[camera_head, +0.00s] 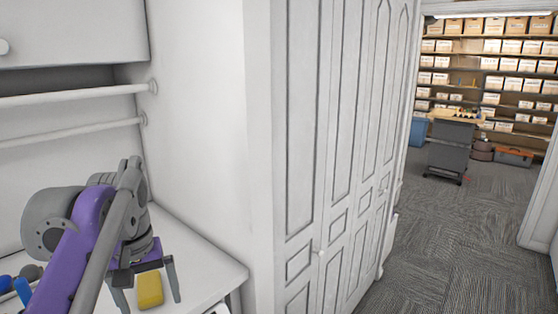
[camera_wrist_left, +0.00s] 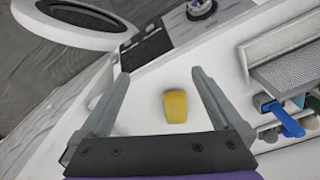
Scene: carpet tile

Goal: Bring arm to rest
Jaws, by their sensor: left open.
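My left arm comes in from the lower left over a white counter (camera_head: 205,262). My left gripper (camera_head: 150,303) is open, its two grey fingers spread with nothing held between them. A yellow block, like a sponge (camera_head: 150,290), lies on the counter and shows between the fingers. In the left wrist view the gripper (camera_wrist_left: 160,74) is open too, and the yellow block (camera_wrist_left: 175,106) sits on the white surface, apart from both fingers. My right gripper is in neither view.
Blue-handled items (camera_wrist_left: 288,120) lie beside a grey rack (camera_wrist_left: 288,72) in the wrist view. A round appliance door (camera_wrist_left: 85,18) is at upper left. White panelled doors (camera_head: 340,130) stand right of the counter. Carpeted floor (camera_head: 430,240) leads to a dark cart (camera_head: 449,150) and box-filled shelves (camera_head: 490,60).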

